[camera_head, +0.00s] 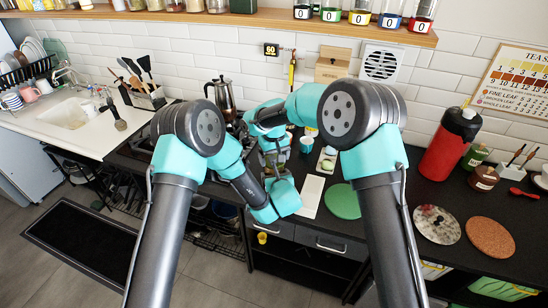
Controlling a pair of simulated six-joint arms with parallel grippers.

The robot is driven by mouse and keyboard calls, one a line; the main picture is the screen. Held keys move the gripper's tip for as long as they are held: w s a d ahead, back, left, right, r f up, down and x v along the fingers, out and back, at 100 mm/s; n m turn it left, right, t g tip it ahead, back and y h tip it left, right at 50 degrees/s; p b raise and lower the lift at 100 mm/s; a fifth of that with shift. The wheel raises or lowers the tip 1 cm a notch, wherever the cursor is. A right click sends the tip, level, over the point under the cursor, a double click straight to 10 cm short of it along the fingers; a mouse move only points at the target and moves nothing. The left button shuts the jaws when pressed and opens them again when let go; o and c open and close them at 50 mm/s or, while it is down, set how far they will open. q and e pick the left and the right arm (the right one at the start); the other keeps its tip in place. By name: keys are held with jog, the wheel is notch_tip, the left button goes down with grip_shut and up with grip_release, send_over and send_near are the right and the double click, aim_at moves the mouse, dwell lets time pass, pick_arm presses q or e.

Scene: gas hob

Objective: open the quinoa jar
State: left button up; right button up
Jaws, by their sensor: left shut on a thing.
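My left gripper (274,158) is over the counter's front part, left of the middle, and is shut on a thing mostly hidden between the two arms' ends. I take this thing to be the quinoa jar, but no label can be read and I cannot tell whether its lid is on. My right arm reaches left, and its wrist is just above and behind the left gripper. The right gripper's fingers are too small and covered to tell whether they are open or touch the jar.
A blue cup (306,145) stands close right of the grippers. A white board (311,196) and a green round mat (342,201) lie right of them. A steel pot (222,94) stands behind. A red flask (451,145) stands far right. Several jars line the shelf (270,17).

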jog(key=shift+n, duration=0.3)
jog(key=o, duration=0.9)
jog(key=shift+r, duration=2.25)
